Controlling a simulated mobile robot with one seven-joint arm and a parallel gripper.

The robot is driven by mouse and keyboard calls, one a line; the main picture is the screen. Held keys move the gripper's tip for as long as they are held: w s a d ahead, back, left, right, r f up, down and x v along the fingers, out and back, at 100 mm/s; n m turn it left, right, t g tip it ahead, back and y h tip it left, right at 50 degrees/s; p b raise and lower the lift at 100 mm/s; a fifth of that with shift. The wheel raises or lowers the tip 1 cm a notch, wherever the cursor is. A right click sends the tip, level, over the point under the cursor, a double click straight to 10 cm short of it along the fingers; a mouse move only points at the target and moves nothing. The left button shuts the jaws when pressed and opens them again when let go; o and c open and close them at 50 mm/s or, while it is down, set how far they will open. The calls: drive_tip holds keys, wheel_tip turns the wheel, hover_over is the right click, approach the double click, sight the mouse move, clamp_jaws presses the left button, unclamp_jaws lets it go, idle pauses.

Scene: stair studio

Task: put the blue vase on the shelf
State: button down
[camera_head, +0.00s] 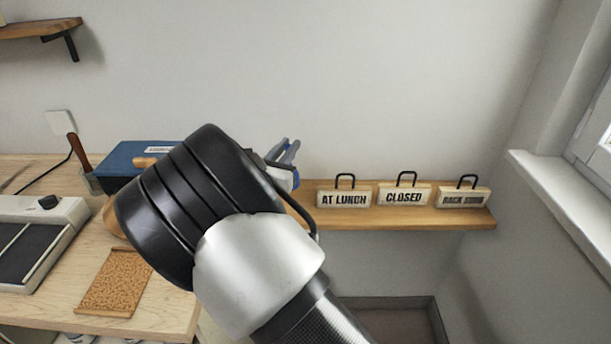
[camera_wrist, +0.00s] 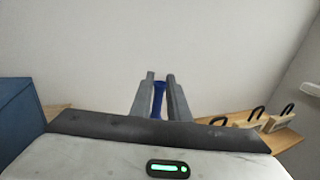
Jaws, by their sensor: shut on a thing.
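The blue vase (camera_wrist: 158,98) shows as a narrow dark blue strip between the two grey fingers of my gripper (camera_wrist: 160,76) in the wrist view. My gripper is shut on it. In the head view my gripper (camera_head: 286,160) is mostly hidden behind my arm, in front of the wall near the left end of a wooden shelf (camera_head: 410,219). Only a little blue shows there, and the vase's full shape and tilt cannot be told. The shelf also shows at the right in the wrist view (camera_wrist: 283,143).
Three signs stand on the shelf: AT LUNCH (camera_head: 344,199), CLOSED (camera_head: 404,195) and a third (camera_head: 463,198). A blue box (camera_head: 135,158) and a cork-coloured mat (camera_head: 115,283) are on the workbench (camera_head: 150,318) at left. Another shelf (camera_head: 35,28) hangs upper left.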

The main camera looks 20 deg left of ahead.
drive_tip(key=shift+f+b, duration=0.55)
drive_tip(key=shift+f, duration=2.85)
drive_tip(key=shift+f, duration=0.15)
drive_tip(key=c, duration=1.7)
unclamp_jaws()
